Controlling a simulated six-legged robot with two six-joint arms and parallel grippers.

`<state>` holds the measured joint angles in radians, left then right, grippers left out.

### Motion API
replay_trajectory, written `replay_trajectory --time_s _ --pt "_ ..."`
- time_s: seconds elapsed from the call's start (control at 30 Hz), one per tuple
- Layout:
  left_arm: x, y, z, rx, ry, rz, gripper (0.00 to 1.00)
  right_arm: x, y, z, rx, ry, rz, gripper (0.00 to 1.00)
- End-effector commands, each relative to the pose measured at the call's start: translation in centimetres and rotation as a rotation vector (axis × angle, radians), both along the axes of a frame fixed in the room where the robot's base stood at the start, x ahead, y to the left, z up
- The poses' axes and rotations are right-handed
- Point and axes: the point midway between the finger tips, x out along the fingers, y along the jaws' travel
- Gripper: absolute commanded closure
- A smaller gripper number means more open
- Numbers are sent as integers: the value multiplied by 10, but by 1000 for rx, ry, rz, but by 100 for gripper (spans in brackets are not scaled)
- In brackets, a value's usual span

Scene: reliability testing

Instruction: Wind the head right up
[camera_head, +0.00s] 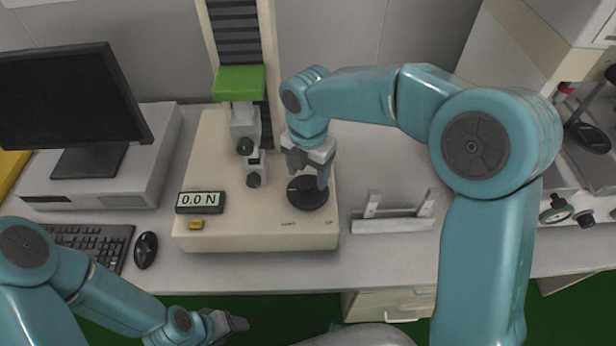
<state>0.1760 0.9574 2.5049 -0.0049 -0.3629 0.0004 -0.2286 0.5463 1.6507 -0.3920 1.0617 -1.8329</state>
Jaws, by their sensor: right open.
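The testing machine has a cream base (255,230) and a tall column at the back. Its head (240,83) is a green block high on the column, with a grey clamp (244,125) hanging below it. A lower clamp (256,172) stands under that, close beneath. A black round knob (307,193) sits on the right of the base. My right gripper (309,178) is open and points down at the knob, its fingers at the knob's top; I cannot tell if they touch. My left gripper (236,324) is empty-looking, low in front of the bench; its jaws are unclear.
A display (200,202) reads 0.0 N, with a yellow button (196,225) below. A grey holder (392,222) stands right of the base. A monitor (75,100), keyboard (88,240) and mouse (146,250) are at left. Other equipment (590,140) stands at right.

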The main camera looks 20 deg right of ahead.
Motion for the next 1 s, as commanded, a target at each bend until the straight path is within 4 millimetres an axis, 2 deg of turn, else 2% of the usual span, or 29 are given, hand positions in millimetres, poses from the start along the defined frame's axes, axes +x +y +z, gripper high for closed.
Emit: replay_trajectory --time_s 0.1,0.2,0.53,0.57,0.7,0.73,1.0 --pt "0 0 0 0 0 0 39 1 -1 -18 -1 3 -1 35" --pt "0 0 0 0 0 0 39 2 -1 -26 -1 1 -1 35" --pt "0 0 0 0 0 0 39 3 -1 -30 0 0 -1 35" --pt "0 0 0 0 0 0 39 3 -1 -30 0 0 -1 41" --pt "0 0 0 0 0 0 39 3 -1 -30 0 0 -1 87" --pt "0 0 0 0 0 0 39 3 -1 -30 0 0 -1 91" --pt "0 0 0 0 0 0 39 3 -1 -30 0 -1 -21 91"
